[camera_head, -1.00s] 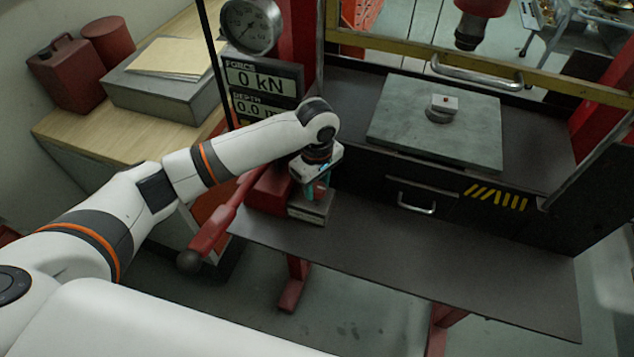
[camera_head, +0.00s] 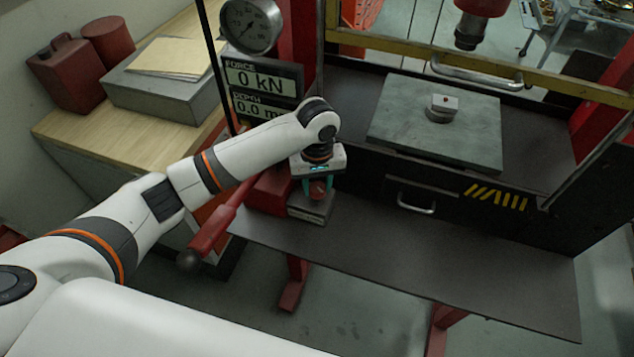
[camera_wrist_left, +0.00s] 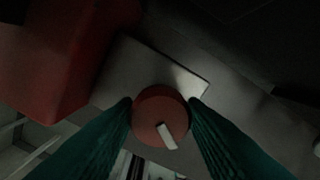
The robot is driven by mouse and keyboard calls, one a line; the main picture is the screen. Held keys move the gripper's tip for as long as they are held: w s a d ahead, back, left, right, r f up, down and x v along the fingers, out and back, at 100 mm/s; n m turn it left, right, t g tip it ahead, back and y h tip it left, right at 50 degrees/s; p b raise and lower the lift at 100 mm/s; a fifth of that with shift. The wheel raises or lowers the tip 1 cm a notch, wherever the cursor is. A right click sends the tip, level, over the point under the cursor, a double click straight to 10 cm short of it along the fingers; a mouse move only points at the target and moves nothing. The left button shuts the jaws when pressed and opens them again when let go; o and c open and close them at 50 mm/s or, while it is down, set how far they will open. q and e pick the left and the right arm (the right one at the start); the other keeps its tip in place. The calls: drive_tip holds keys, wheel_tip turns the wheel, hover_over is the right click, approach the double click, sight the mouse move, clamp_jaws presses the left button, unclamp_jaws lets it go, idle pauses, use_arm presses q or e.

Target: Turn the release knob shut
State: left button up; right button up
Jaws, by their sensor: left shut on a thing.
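The release knob (camera_head: 318,189) is a round red knob on a grey block (camera_head: 312,208) beside the red pump body. In the left wrist view the knob (camera_wrist_left: 158,112) shows a white pointer mark slanting toward the lower right. My left gripper (camera_head: 317,186) reaches down over it, with teal fingers on either side. In the left wrist view the left gripper's fingertips (camera_wrist_left: 160,104) are shut on the knob's two sides. My right gripper is in neither view.
A red pump lever (camera_head: 212,232) slopes down to the left of the block. A display (camera_head: 262,78) reads 0 kN. A grey plate (camera_head: 435,122) with a small part on it lies on the press bed. The dark front shelf (camera_head: 430,260) is clear.

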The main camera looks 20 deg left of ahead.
use_arm(q)
drive_tip(key=m, duration=0.5)
drive_tip(key=shift+d+r+m, duration=0.1)
drive_tip(key=shift+r+m, duration=0.05)
drive_tip(key=shift+m, duration=0.15)
drive_tip(key=m, duration=0.5)
drive_tip(key=shift+w+m, duration=0.1)
drive_tip(key=shift+m, duration=0.2)
drive_tip(key=o, duration=0.8)
drive_tip(key=shift+c, duration=0.2)
drive_tip(key=shift+o, duration=1.1)
